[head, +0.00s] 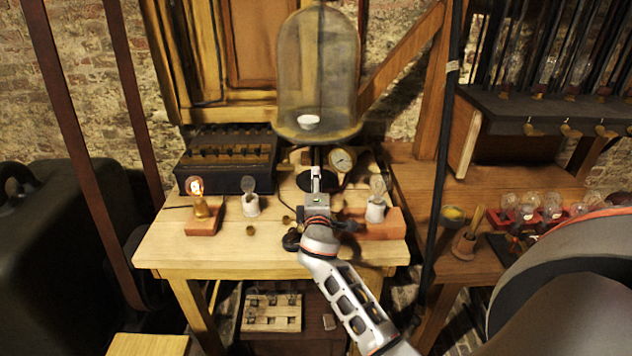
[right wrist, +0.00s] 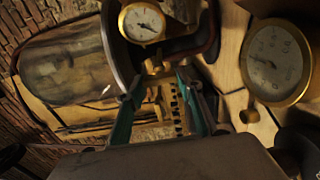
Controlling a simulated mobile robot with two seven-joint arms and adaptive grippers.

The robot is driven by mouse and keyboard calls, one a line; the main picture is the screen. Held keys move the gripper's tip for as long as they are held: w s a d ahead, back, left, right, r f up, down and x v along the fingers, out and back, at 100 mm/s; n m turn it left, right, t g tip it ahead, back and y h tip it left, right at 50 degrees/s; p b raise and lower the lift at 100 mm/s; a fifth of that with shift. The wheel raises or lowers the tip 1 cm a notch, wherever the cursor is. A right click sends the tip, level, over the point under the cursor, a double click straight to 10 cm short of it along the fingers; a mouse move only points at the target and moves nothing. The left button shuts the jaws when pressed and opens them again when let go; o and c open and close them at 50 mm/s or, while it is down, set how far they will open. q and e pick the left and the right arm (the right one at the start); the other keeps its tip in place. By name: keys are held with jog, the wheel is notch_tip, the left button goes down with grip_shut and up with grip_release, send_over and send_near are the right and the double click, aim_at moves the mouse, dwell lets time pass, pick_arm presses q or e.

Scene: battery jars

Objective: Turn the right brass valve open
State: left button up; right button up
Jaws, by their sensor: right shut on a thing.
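My right gripper (head: 316,174) reaches over the wooden table to the foot of the glass bell jar (head: 318,70). In the right wrist view its two teal fingers (right wrist: 157,84) are closed on a small brass valve (right wrist: 156,66), just below a white-faced brass gauge (right wrist: 142,22). In the head view the gripper hides this valve, and a gauge (head: 342,160) shows just to its right. The angle of the valve handle is hard to tell. Another brass piece (right wrist: 249,114) lies off to the right in the wrist view, beside a larger gauge (right wrist: 278,63). My left gripper is not in view.
A lit bulb (head: 195,187) and an unlit bulb (head: 249,186) stand left on the table (head: 265,245). Another bulb (head: 377,188) stands close right of my gripper. A dark battery box (head: 225,175) sits at the back left. The table's front left is clear.

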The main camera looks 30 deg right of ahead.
dwell(0.5)
jog(key=o, duration=1.1)
jog(key=v, duration=1.2)
jog(key=shift+s, duration=0.1)
